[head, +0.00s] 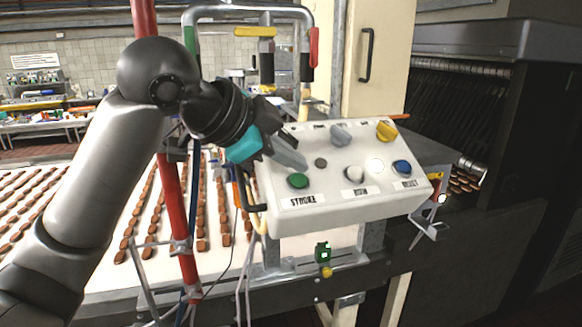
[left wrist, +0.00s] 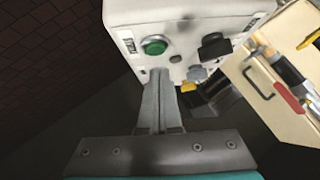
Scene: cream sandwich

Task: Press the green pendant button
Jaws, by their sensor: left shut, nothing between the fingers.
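The green button (head: 298,181) sits at the left of the white pendant box (head: 345,207), above the label STROKE. It also shows in the left wrist view (left wrist: 154,46) near the top of the box face. My left gripper (head: 304,165) comes in from the left, and its shut, empty fingers reach over the box just above the green button in the head view. In the left wrist view the fingertips (left wrist: 159,74) lie just below the button, and a gap shows between them and it. I cannot tell whether they touch the box. My right gripper is out of view.
A red post (head: 172,200) stands beside my left arm. Rows of brown biscuits (head: 201,215) lie on the conveyor behind.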

